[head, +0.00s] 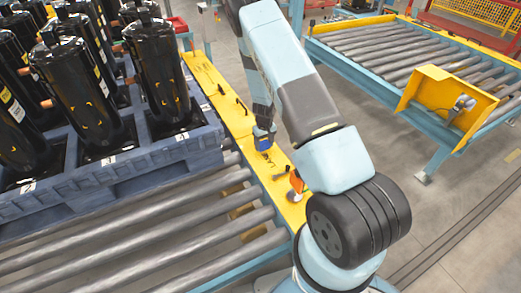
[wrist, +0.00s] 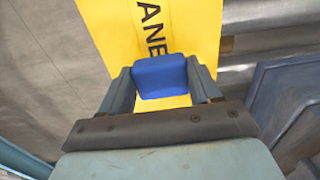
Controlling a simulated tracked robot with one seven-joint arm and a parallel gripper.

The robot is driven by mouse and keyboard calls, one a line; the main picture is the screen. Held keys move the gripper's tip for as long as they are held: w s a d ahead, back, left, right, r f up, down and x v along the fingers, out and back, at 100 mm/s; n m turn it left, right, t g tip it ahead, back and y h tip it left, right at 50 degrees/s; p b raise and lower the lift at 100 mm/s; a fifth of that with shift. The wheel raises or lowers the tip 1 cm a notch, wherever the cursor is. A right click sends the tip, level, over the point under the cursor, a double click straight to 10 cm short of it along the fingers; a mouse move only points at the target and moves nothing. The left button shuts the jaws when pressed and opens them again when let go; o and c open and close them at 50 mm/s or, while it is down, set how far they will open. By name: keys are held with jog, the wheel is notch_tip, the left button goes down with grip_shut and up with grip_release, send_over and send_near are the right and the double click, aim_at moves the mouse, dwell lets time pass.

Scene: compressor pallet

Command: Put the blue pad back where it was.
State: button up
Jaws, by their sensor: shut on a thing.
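The blue pad (wrist: 160,76) is between the two fingers of my gripper (wrist: 163,84) in the wrist view, and the gripper is shut on it. Beneath it lies the yellow surface (wrist: 195,30) with black lettering, of which "ANE" can be read. In the head view my gripper (head: 263,138) is at the yellow side rail of the roller conveyor, with a small blue patch of the pad (head: 264,143) showing. I cannot tell whether the pad touches the yellow surface.
A blue pallet (head: 130,165) carrying several black compressors (head: 85,95) stands on the rollers (head: 150,245) to the left. An orange item (head: 297,182) sits on the yellow rail nearer to me. Another roller conveyor (head: 390,55) with a yellow bracket (head: 440,95) stands at right, across open floor.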

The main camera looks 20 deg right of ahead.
aim_at(264, 144)
jog(key=shift+w+f, duration=0.25)
jog(key=shift+f, duration=0.3)
notch_tip(264, 144, down, 3)
jog(key=shift+r, duration=0.2)
jog(key=o, duration=0.9)
jog(key=shift+o, duration=0.2)
